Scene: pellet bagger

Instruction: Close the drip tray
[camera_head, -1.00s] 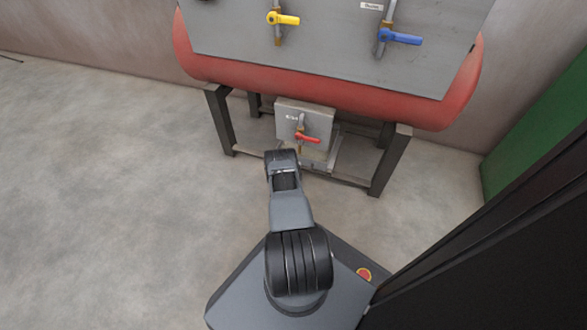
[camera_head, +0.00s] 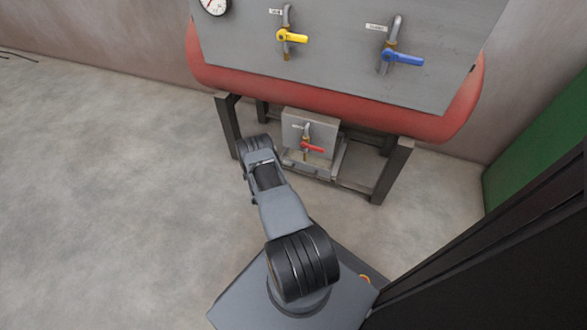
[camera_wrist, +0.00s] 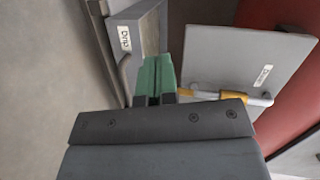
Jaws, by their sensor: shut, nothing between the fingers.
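A low grey tray-like part, seemingly the drip tray (camera_head: 298,167), sits under the red tank, at the foot of a small grey box (camera_head: 322,127) with a red lever (camera_head: 312,147). It shows small, and I cannot tell how far it is pulled out. In the wrist view a grey panel with a "Drip" label (camera_wrist: 124,38) stands left of my gripper (camera_wrist: 154,62). Its green fingers are shut and empty, apparently apart from the panel. In the head view my wrist is left of the box, in front of the left stand leg; the fingers are hidden there.
The red tank (camera_head: 330,101) rests on dark legs (camera_head: 393,170). Its upper grey panel carries a yellow lever (camera_head: 293,37) and a blue lever (camera_head: 404,58).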

